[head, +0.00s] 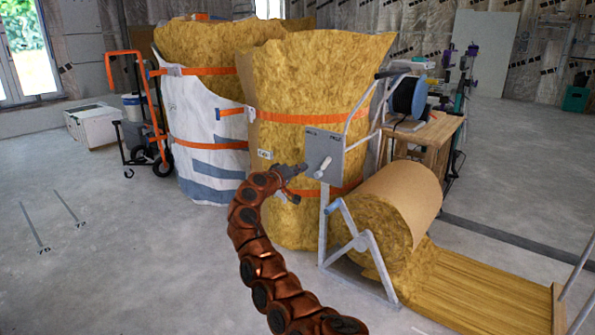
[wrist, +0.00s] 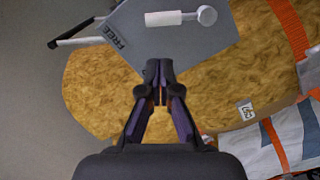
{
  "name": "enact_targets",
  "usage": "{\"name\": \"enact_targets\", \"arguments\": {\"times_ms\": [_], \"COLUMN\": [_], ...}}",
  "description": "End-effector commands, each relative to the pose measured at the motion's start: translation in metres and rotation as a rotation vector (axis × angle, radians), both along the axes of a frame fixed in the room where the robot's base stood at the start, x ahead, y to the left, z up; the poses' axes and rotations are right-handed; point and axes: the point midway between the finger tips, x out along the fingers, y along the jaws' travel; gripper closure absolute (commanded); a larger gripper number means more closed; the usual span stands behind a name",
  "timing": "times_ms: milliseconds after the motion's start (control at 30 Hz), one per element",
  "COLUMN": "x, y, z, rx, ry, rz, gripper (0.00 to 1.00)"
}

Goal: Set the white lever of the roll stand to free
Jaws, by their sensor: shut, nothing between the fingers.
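The white lever (head: 325,164) is on a grey panel (head: 325,147) of the roll stand (head: 325,228). In the head view it leans up and right from its round hub. In the wrist view the lever (wrist: 165,18) points left from the hub (wrist: 207,15). A second label at the panel's upper right is too small to read. My gripper (head: 304,167) is shut and empty, just left of the panel; its tips (wrist: 160,95) show below the lever, apart from it.
A yellow insulation roll (head: 390,205) lies on the stand, its sheet (head: 470,290) running right. Tall strapped insulation rolls (head: 310,85) stand close behind. A wooden bench (head: 430,140) is at right, an orange hand truck (head: 150,100) at left.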

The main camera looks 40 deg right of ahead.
Motion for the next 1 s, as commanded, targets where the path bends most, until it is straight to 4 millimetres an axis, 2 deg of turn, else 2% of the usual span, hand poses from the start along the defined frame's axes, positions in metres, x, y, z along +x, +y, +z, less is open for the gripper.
{"name": "enact_targets", "arguments": {"times_ms": [400,1000], "x": [-0.003,-0.003], "y": [0.018,0.018], "z": [0.001,0.001], "rx": [0.000,-0.001], "ry": [0.000,-0.001], "rz": [0.000,0.000], "gripper": [1.00,1.00]}}
